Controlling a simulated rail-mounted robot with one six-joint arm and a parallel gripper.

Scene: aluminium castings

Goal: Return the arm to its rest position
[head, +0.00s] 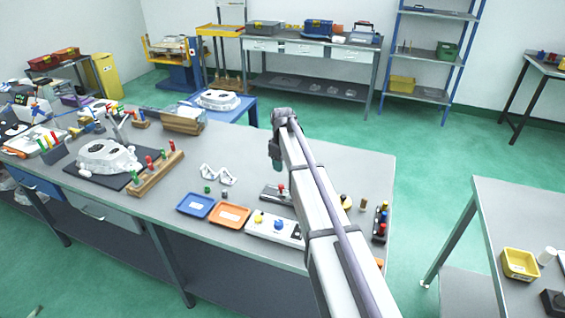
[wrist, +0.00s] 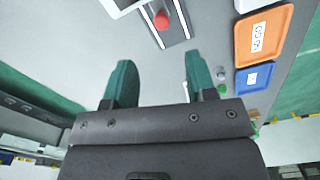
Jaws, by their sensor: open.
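My arm reaches up from the bottom of the head view over the grey workbench (head: 240,160). Its end, with my gripper hidden or only partly seen there, is above the right part of the bench. In the wrist view my gripper (wrist: 155,85) shows two green fingers spread apart, with nothing between them. The bench top lies beyond the fingers.
A blue tray (head: 195,205) and an orange tray (head: 229,215) lie near the bench's front edge. A white casting (head: 108,157) sits on a dark mat at left. A rack of coloured handles (head: 156,176) is beside it. A second table (head: 520,215) stands at right, across open floor.

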